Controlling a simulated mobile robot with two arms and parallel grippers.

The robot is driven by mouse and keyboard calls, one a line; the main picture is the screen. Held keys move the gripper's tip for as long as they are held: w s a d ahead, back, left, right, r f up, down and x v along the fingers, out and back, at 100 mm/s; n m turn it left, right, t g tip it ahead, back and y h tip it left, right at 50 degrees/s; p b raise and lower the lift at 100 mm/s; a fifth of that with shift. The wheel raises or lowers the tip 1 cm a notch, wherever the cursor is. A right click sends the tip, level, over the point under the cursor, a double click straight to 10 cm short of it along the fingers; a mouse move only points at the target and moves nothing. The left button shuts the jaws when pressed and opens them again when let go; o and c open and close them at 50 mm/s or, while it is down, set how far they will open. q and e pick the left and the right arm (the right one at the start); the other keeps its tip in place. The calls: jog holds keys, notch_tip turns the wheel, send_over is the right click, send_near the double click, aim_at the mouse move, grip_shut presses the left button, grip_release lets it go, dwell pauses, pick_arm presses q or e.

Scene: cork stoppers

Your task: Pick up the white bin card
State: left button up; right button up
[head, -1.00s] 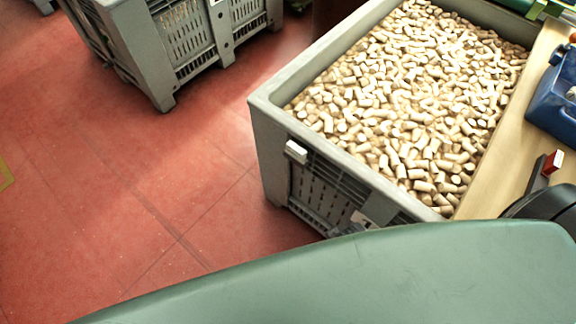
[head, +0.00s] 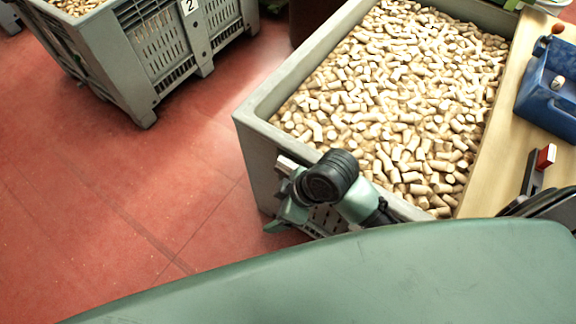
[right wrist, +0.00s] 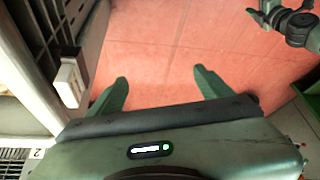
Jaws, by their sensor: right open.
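The white bin card (head: 286,163) looks like a small white block on the outer side of the cork-filled grey bin (head: 262,106), near its front left corner. In the right wrist view it (right wrist: 69,84) is at the left, against the bin side. My right gripper (right wrist: 160,88) is open and empty, its two green fingers apart over red floor. The card is left of the fingers and not between them. In the head view my right wrist covers part of the bin side, and the gripper (head: 283,218) is partly hidden. My left gripper is not seen.
A second grey bin (head: 150,65) with a "2" label stands at the upper left. A wooden bench (head: 500,130) with a blue container (head: 550,100) borders the corks on the right. Open red floor (head: 110,200) lies left of the bin.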

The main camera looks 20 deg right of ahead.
jog(key=w+a+n+g, duration=0.1)
jog(key=w+a+n, duration=0.1)
jog(key=a+n, duration=0.15)
notch_tip(320, 180, up, 4)
jog(key=n+g+h, duration=0.1)
jog(key=n+g, duration=0.3)
jog(key=n, duration=0.7)
send_over(289, 162)
jog(key=w+d, duration=0.2)
jog(key=w, duration=0.1)
jog(key=x, duration=0.2)
jog(key=s+p+x, duration=0.1)
jog(key=x, duration=0.1)
jog(key=p+x, duration=0.1)
jog(key=x, duration=0.2)
jog(key=shift+s+r, duration=0.15)
jog(key=shift+s, duration=0.15)
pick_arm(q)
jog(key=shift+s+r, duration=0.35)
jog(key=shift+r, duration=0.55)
pick_arm(e)
jog(key=shift+a+f, duration=0.15)
jog(key=shift+f, duration=0.2)
jog(key=c, duration=1.2)
jog(key=shift+c, duration=0.2)
jog(key=shift+r, duration=0.15)
